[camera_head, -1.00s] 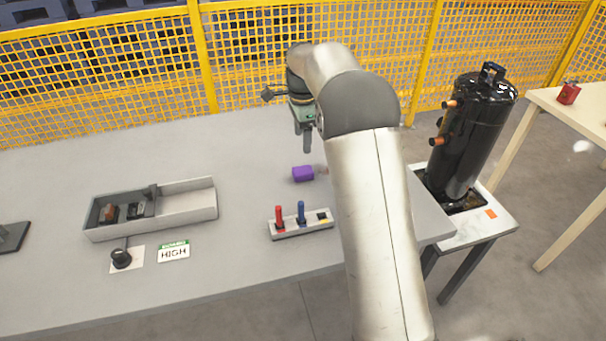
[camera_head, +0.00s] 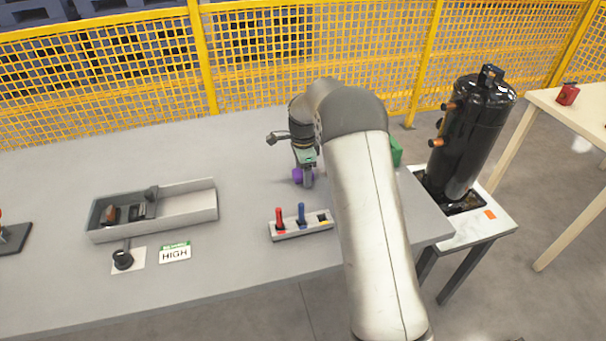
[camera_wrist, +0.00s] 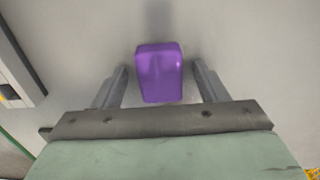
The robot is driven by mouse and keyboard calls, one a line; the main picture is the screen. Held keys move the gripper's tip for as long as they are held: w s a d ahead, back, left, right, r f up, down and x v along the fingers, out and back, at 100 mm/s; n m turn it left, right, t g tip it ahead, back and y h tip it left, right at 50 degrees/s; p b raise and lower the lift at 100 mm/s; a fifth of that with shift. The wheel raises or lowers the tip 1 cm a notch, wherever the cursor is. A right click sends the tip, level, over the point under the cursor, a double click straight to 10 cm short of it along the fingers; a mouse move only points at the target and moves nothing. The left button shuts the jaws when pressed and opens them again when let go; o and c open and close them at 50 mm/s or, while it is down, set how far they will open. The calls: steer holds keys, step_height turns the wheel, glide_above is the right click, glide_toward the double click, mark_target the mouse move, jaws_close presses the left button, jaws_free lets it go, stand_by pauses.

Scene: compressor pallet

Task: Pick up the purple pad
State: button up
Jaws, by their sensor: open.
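The purple pad (camera_head: 297,176) lies on the grey table, partly hidden behind my gripper (camera_head: 308,183) in the head view. In the wrist view the purple pad (camera_wrist: 159,73) is a rounded block between the two fingers of my gripper (camera_wrist: 160,82). A gap shows on each side of the pad, so the fingers are apart from it. My gripper is open, low over the table at the pad.
A holder (camera_head: 302,229) with a red and a blue piece stands in front of the pad. A grey tray (camera_head: 190,206) and a HIGH card (camera_head: 175,252) are to the left. A green object (camera_head: 396,151) shows behind my arm. A black compressor (camera_head: 468,140) stands at right.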

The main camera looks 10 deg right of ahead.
steer(key=c, duration=1.1)
steer(key=shift+r, duration=0.1)
steer(key=shift+c, duration=0.2)
steer(key=shift+r, duration=0.55)
steer(key=r, duration=0.2)
steer(key=shift+s+r, duration=0.2)
steer(key=shift+r, duration=0.1)
steer(key=s+d+r+b, duration=0.2)
steer(key=s+r, duration=0.7)
steer(key=s, duration=0.4)
steer(key=shift+s+d, duration=0.25)
steer(key=shift+r, duration=0.1)
